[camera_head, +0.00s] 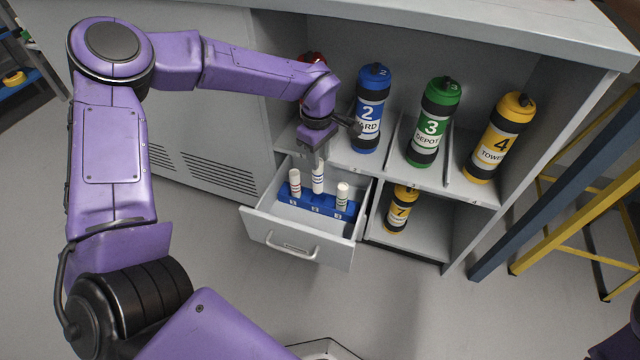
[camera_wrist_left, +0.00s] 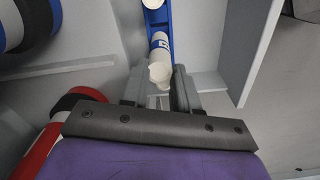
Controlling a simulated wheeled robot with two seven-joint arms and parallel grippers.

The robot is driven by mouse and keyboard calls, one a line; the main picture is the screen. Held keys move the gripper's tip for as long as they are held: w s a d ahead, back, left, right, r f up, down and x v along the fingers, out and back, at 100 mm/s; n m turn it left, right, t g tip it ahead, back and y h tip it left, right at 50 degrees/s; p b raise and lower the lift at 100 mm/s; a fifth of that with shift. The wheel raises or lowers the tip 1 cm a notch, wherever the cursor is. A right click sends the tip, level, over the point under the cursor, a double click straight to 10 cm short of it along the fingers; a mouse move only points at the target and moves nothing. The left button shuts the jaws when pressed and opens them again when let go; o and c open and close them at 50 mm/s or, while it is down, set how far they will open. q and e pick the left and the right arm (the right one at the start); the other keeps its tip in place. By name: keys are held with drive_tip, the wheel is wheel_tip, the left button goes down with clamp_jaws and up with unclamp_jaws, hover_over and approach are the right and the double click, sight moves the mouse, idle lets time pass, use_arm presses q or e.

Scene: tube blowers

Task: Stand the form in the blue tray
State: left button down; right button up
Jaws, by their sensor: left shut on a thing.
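The blue tray (camera_head: 303,204) lies in the open drawer and has small numbered labels on its front. Three white rolled forms show at it, each with dark bands. The middle form (camera_head: 318,180) rises higher than the left form (camera_head: 295,183) and the right form (camera_head: 342,196). My left gripper (camera_head: 319,160) is above the tray, shut on the upper end of the middle form, which is upright. In the left wrist view this form (camera_wrist_left: 160,55) is between the fingers, over the blue tray (camera_wrist_left: 158,19). I cannot tell whether its lower end touches the tray. My right gripper is out of view.
The grey drawer (camera_head: 291,238) is pulled out below the shelf. Blue canister 2 (camera_head: 368,110), green canister 3 (camera_head: 433,125) and yellow canister 4 (camera_head: 497,140) stand on the shelf. A red canister (camera_head: 313,57) is partly hidden behind my arm. Yellow canister 7 (camera_head: 400,212) stands below.

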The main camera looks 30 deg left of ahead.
sight(319, 174)
use_arm(q)
wheel_tip(319, 174, down, 7)
drive_tip(key=shift+r+b, duration=0.1)
drive_tip(key=shift+b, duration=1.15)
drive_tip(key=c, duration=0.8)
unclamp_jaws()
drive_tip(key=shift+c, duration=0.2)
wheel_tip(319, 174, up, 12)
drive_tip(key=p, duration=0.5)
drive_tip(key=shift+r, duration=0.1)
